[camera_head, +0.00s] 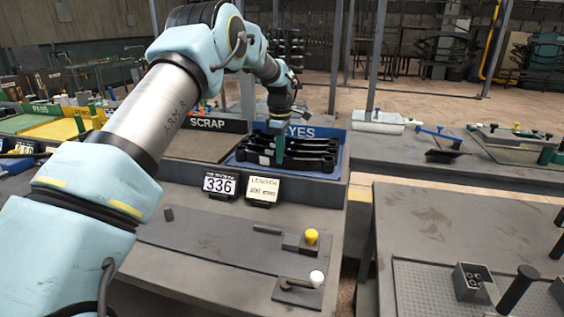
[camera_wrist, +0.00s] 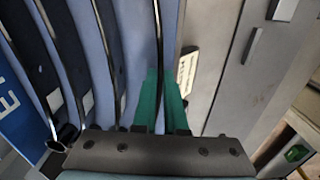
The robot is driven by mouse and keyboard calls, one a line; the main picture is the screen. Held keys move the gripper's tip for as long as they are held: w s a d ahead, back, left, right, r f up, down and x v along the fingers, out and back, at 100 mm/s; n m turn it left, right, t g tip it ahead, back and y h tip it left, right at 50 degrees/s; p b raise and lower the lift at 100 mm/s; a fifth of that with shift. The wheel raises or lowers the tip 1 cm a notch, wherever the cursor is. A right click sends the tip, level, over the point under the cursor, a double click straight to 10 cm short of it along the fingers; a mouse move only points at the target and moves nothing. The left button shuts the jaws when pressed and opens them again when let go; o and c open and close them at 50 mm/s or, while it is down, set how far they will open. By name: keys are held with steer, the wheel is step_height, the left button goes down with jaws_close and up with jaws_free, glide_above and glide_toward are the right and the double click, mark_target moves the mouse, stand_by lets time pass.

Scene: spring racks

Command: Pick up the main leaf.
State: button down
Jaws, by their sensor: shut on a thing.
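Several black spring leaves with eyed ends lie side by side in a blue tray (camera_head: 341,160) under the sign ending in "YES". My gripper (camera_head: 280,157) points down at the front of this group. Its green fingers (camera_wrist: 162,105) are shut on the front leaf (camera_head: 312,165), a thin dark strip (camera_wrist: 158,45) seen edge-on in the wrist view. The other leaves (camera_wrist: 70,60) lie to the left in that view. I cannot tell whether the held leaf still touches the tray. My gripper hides part of the leaves in the head view.
A scrap bin (camera_head: 200,146) stands left of the tray. A "336" card (camera_head: 219,184) and a label card (camera_head: 262,190) stand in front. A yellow knob (camera_head: 312,236) and a white-knobbed lever (camera_head: 316,278) are on the near bench.

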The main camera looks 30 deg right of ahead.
steer(key=shift+r, duration=0.15)
steer(key=shift+d+r, duration=0.1)
steer(key=shift+r, duration=0.05)
